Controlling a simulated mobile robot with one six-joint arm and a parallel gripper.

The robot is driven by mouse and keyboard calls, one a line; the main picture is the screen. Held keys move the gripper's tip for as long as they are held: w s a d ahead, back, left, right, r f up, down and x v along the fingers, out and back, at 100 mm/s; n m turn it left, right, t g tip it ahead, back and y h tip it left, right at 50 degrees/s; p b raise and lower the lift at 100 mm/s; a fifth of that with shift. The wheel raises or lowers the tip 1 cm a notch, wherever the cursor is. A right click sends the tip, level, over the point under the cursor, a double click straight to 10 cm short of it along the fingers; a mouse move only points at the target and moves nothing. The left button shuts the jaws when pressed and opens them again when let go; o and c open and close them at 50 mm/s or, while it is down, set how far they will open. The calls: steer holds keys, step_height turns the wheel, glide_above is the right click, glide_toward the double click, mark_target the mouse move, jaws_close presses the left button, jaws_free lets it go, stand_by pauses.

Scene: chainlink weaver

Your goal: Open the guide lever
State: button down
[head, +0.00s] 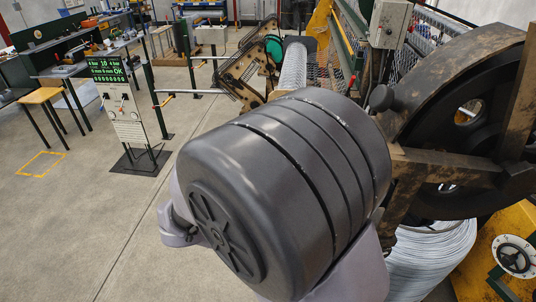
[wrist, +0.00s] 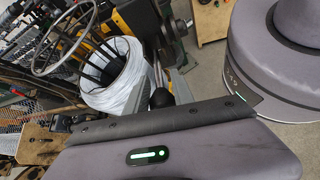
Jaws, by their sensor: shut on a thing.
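In the wrist view a black ball knob (wrist: 160,98), which looks like the end of the guide lever, sits just beyond the dark front edge of my gripper's body. A thin rod runs up from it. My gripper (wrist: 166,84) is shut at this knob; a grey finger shows on its right, and the exact contact is partly hidden. In the head view my large grey arm link covers the middle, and my gripper is hidden behind it. I cannot tell from these views how far the lever is turned.
A white wire coil (wrist: 125,85) stands beyond the gripper, and also at lower right in the head view (head: 432,255). A large dark wheel (head: 455,100) stands close on the right. A display stand (head: 125,105) is at left, with open floor before it.

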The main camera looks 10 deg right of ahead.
steer(key=shift+s+d+f+n+g+h+p, duration=0.15)
steer(key=shift+f+h+p, duration=0.65)
steer(key=shift+h, duration=0.5)
steer(key=shift+w+d+f+n+g+h+p, duration=0.15)
steer(key=shift+f+h+p, duration=0.35)
steer(key=shift+h+p, duration=0.65)
steer(key=shift+s+d+f+n+g+h+p, duration=0.15)
steer(key=shift+f+h+p, duration=0.55)
steer(key=shift+h, duration=0.75)
steer(key=c, duration=1.1)
jaws_free()
steer(key=shift+c, duration=0.2)
steer(key=shift+d, duration=0.1)
